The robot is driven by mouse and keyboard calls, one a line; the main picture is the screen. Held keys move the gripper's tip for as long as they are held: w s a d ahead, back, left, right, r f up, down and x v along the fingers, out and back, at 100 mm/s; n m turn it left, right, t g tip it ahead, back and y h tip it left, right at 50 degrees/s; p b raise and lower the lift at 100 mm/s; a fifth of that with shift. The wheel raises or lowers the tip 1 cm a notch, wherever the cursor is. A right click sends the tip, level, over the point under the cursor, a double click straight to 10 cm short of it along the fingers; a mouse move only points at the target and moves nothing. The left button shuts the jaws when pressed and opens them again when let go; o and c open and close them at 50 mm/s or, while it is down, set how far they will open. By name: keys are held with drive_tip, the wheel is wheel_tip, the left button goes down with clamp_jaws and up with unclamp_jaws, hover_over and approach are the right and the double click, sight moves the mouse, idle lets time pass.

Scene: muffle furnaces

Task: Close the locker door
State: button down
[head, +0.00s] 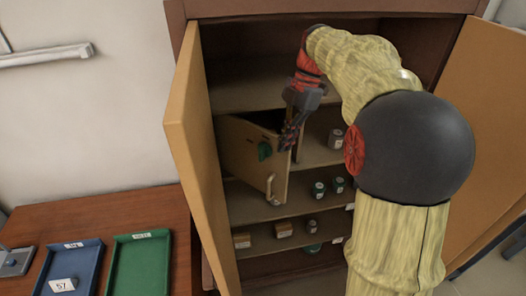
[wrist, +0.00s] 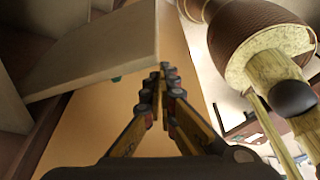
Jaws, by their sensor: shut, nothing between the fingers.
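The locker door (head: 238,158) is a small tan panel on a locker inside the large cabinet. It stands ajar, with a dark gap above it. My gripper (head: 292,138) is shut and empty, pointing down at the top right corner of the door. In the wrist view the shut fingertips (wrist: 165,72) are just right of a pale panel (wrist: 110,45), apparently the door, with a bit of green below it. I cannot tell whether they touch.
The cabinet's large left door (head: 192,150) and right door (head: 485,130) stand open on both sides. Jars (head: 318,190) and small boxes (head: 284,229) stand on the shelves. A table at left holds a blue tray (head: 92,252) and a green tray (head: 158,265).

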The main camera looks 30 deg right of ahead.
drive_tip(key=w+d+p, duration=0.3)
drive_tip(key=w+d, duration=0.2)
drive_tip(key=d, duration=0.4)
drive_tip(key=shift+w+d, duration=0.15)
drive_tip(key=shift+w, duration=0.2)
